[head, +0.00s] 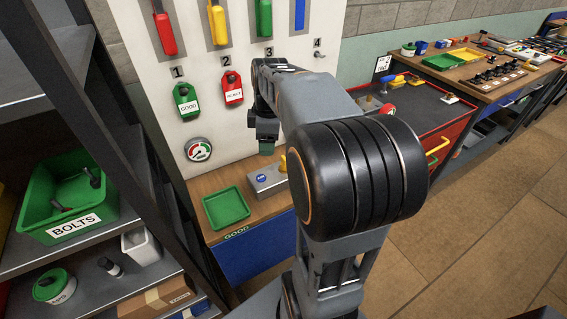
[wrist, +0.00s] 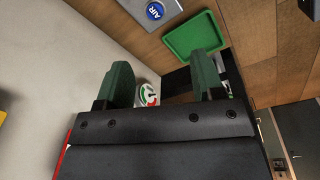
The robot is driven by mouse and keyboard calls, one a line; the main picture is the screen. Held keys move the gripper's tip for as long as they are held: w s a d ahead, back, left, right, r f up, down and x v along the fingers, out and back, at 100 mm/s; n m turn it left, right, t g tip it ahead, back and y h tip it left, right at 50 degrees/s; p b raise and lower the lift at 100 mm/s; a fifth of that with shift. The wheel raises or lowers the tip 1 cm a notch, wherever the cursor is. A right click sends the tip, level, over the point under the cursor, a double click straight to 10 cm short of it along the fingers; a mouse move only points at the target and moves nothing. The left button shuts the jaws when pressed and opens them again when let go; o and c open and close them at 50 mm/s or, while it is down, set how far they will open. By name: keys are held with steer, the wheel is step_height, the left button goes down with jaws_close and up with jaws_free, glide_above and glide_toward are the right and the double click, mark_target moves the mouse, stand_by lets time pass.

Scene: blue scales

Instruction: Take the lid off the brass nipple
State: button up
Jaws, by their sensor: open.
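My gripper (head: 266,143) is open and empty, in front of the white panel and above the bench. In the wrist view its two green fingers stand wide apart (wrist: 160,80). A grey metal box with a blue AIR label (head: 262,182) sits on the wooden bench below it; the box also shows at the top of the wrist view (wrist: 176,6). A small yellowish piece (head: 283,163) shows at the box's far right end, partly behind my arm; I cannot tell if it is the brass nipple. I cannot make out a lid on it.
A green tray (head: 226,208) lies on the bench left of the box. A round gauge (head: 198,149), a green tag (head: 186,103) and a red tag (head: 232,90) are on the panel. A shelf with a green BOLTS bin (head: 70,195) stands at the left.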

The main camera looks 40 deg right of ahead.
steer(key=w+d+f+n+g+y, duration=0.1)
steer(key=w+d+f+n, duration=0.1)
steer(key=d+n, duration=0.45)
steer(key=shift+m, duration=0.45)
steer(key=f, duration=0.2)
steer(key=d+f, duration=0.1)
steer(key=f, duration=0.3)
steer(key=shift+w+d+f, duration=0.15)
steer(key=shift+d, duration=0.1)
steer(key=shift+a+f, duration=0.15)
steer(key=shift+f, duration=1.5)
steer(key=shift+a+f, duration=0.15)
steer(key=shift+f, duration=1.5)
steer(key=c, duration=1)
steer(key=shift+r, duration=0.1)
